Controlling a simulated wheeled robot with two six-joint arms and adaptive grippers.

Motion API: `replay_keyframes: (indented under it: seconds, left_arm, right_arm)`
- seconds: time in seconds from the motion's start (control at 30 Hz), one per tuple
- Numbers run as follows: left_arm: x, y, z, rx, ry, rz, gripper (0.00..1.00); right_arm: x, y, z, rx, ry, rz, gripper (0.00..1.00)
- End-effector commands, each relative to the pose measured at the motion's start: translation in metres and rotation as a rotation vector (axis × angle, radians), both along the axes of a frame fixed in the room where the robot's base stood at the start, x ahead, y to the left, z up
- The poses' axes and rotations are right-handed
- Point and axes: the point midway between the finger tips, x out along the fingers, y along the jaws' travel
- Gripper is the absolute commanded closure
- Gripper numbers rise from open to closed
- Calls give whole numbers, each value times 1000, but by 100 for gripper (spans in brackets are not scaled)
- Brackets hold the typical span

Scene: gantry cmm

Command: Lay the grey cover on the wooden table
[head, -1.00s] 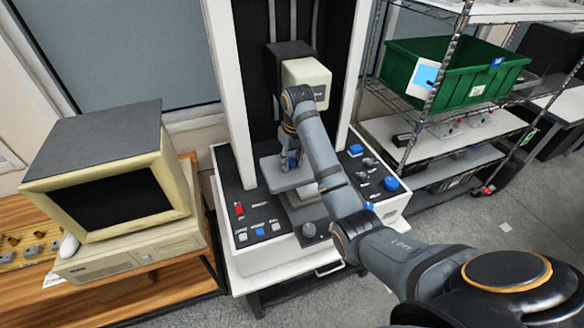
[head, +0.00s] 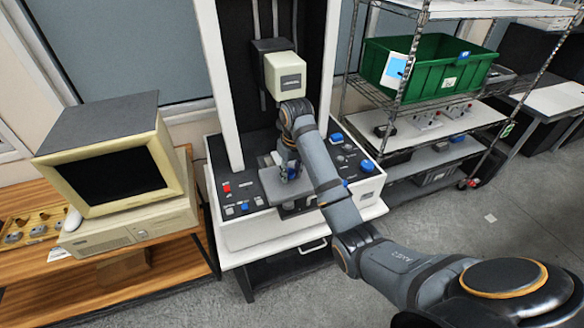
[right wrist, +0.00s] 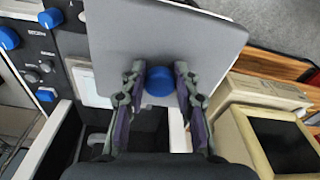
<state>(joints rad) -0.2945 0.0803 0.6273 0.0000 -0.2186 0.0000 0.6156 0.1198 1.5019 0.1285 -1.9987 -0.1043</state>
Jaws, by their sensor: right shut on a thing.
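The grey cover (right wrist: 115,35) is a flat plate with rounded corners and a round blue knob (right wrist: 160,81). My right gripper (right wrist: 160,85) is shut on the knob, with one finger on each side. In the head view the cover (head: 268,182) is over the machine's control deck, partly hidden by my right gripper (head: 290,168). An open dark box-like space shows below it in the right wrist view. The wooden table (head: 175,262) stands left of the machine. My left gripper is not in view.
A beige computer with its monitor (head: 120,170) takes up much of the table. A wooden tray of small parts (head: 32,228) lies at its left. The white machine (head: 270,232) has an upright post (head: 216,80). A wire shelf with a green bin (head: 430,75) is at right.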

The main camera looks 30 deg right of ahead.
Motion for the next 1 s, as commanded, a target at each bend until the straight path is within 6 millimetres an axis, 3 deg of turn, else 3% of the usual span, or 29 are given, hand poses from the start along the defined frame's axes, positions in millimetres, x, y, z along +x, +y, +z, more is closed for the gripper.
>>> replay_keyframes:
  seconds: [0.1, 0.37, 0.57, 0.9, 0.93, 1.0]
  left_arm:
    - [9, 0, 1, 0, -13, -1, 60]
    - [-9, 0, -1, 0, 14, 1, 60]
    - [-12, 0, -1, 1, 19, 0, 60]
    - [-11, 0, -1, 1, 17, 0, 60]
    - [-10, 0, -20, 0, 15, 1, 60]
    - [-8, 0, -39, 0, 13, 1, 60]
  right_arm:
    - [-9, 5, -13, 2, 0, -6, 100]
    - [-39, 21, -55, 3, 2, -28, 100]
    - [-72, 39, -103, 4, 4, -52, 100]
    - [-138, 75, -199, 4, 5, -103, 100]
    - [-134, 73, -214, 0, -2, -103, 100]
    - [-132, 72, -231, 0, -3, -103, 100]
